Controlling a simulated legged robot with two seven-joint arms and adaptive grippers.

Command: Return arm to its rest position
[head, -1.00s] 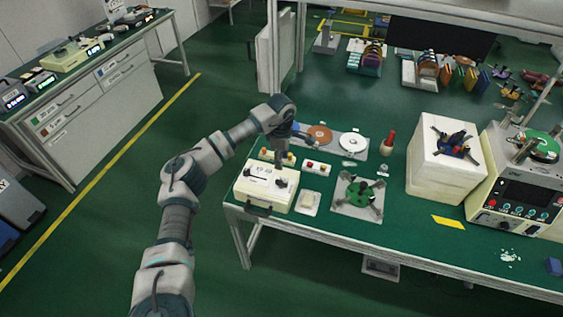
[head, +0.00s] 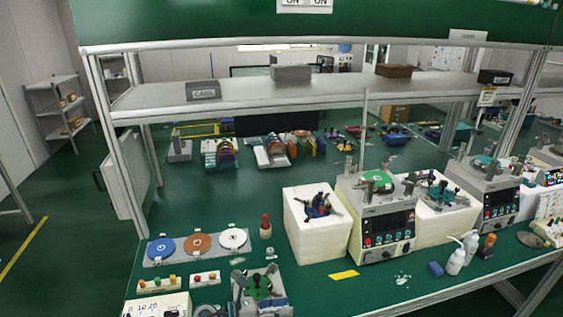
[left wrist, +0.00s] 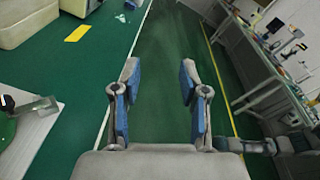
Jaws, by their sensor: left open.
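My left gripper (left wrist: 158,75) is open in the left wrist view. Its two fingers with blue pads stand apart, with nothing between them. Bare green floor (left wrist: 158,20) lies beyond the fingertips, beside the bench's pale edge line. In the head view only grey parts show low in the picture, near the green fixture (head: 260,285), and I cannot clearly separate gripper from fixture there. The rest of my left arm is out of that view.
The green bench holds a white box (head: 312,232), a lapping machine (head: 378,240), and a disc tray (head: 198,250) with blue, brown and white discs. A shelf (head: 240,98) spans above. A yellow tag (head: 343,275) lies near the front edge.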

